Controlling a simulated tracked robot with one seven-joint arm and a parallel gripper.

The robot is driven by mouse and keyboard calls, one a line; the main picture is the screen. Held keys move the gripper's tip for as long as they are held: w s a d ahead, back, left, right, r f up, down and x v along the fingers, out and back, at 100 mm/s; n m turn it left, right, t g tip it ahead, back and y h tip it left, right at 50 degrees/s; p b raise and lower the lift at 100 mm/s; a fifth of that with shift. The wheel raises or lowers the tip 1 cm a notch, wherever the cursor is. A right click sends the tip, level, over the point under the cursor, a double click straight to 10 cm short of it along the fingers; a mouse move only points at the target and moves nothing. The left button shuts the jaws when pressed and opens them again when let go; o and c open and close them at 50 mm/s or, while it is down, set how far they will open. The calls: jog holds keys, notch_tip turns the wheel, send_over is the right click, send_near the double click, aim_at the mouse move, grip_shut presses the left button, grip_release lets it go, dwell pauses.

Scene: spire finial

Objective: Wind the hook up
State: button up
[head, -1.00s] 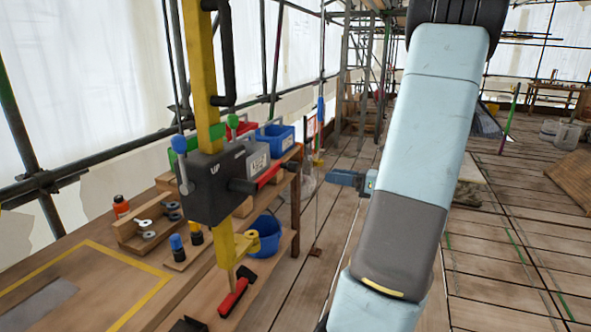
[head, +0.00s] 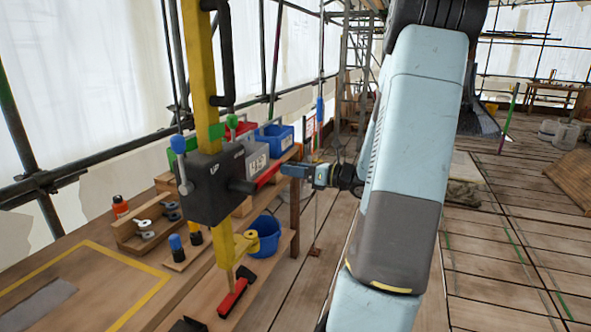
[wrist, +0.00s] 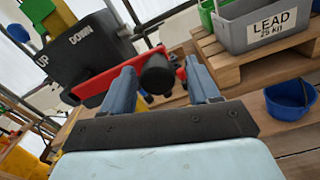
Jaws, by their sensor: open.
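The winch is a dark box (head: 210,187) on a yellow post (head: 200,70); it also shows in the wrist view (wrist: 80,55), marked UP and DOWN. Its red crank arm (head: 267,175) points toward my gripper (head: 290,171). In the wrist view my gripper (wrist: 160,72) is open, one finger on each side of a black round knob (wrist: 157,75) by the red crank arm (wrist: 105,78). The knob lies between the fingertips, not clamped; I cannot tell whether a finger touches it. The hook cannot be made out in either view.
A grey box marked LEAD (wrist: 265,25) stands on a wooden pallet right of the crank. A blue bucket (head: 264,236) stands on the lower planks, and a blue bin (head: 274,138) behind the winch. A workbench (head: 80,275) is at left. The plank floor at right is mostly clear.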

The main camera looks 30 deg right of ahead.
jog(key=shift+w+a, duration=0.2)
jog(key=shift+w, duration=0.1)
jog(key=shift+c, duration=0.2)
grip_shut()
jog(key=shift+d, duration=0.35)
jog(key=shift+s+a, duration=0.1)
